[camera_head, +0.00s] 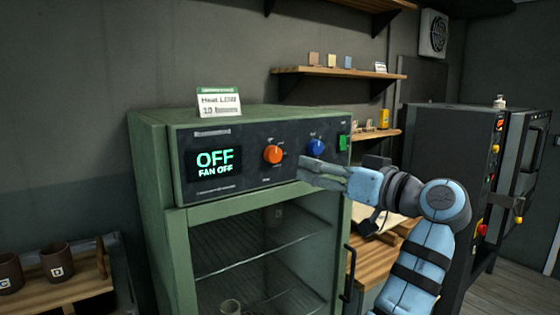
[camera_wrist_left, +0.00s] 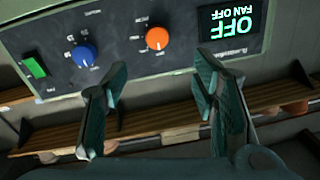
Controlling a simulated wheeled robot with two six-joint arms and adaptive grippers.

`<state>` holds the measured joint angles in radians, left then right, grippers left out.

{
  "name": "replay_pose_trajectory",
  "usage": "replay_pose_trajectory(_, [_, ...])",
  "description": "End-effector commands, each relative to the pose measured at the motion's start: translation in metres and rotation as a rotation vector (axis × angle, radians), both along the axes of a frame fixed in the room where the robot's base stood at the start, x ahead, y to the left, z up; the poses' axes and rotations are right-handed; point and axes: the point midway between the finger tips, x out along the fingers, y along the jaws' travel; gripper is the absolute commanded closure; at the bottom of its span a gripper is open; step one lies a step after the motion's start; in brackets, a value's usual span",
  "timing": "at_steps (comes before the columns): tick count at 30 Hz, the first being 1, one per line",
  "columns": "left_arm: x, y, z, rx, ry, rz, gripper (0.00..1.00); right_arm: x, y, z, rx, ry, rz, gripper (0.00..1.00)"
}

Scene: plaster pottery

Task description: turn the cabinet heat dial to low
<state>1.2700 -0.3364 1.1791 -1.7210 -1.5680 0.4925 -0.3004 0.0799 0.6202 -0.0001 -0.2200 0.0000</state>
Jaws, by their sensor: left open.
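The green cabinet (camera_head: 150,180) has a dark control panel with an orange dial (camera_head: 272,154) and a blue dial (camera_head: 316,147). Both also show upside down in the left wrist view, as the orange dial (camera_wrist_left: 157,38) and the blue dial (camera_wrist_left: 84,55). Their labels are too small to read surely. The display (camera_head: 215,162) reads OFF and FAN OFF. My left gripper (camera_head: 312,172) is in front of the panel, just below the blue dial. In the wrist view its fingers (camera_wrist_left: 160,85) are apart and empty, with the orange dial beyond the gap. My right gripper is out of view.
A card (camera_head: 218,102) on the cabinet top reads Heat LOW and 10. A green switch (camera_head: 343,142) sits right of the dials. Wire shelves (camera_head: 262,250) show inside the cabinet. Mugs (camera_head: 57,260) stand at lower left, and a dark machine (camera_head: 440,140) at right.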

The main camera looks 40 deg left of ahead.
Motion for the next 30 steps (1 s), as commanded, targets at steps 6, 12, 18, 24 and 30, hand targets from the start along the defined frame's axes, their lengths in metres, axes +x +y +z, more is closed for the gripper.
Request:
replay_pose_trajectory(6, [0.012,0.061,0.003,0.004,0.003,0.005,0.47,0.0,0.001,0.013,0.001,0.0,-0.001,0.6])
replay_pose_trajectory(12, [0.023,0.107,0.002,0.004,0.004,-0.001,0.47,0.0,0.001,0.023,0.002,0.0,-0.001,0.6])
replay_pose_trajectory(18, [0.027,0.124,0.0,0.003,0.006,-0.002,0.47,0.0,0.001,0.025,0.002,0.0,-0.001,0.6])
replay_pose_trajectory(24, [0.028,0.124,-0.001,0.003,0.006,-0.003,0.47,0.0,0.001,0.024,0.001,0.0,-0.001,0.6])
replay_pose_trajectory(30, [0.027,0.124,-0.001,0.003,0.006,-0.003,0.79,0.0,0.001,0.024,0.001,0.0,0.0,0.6])
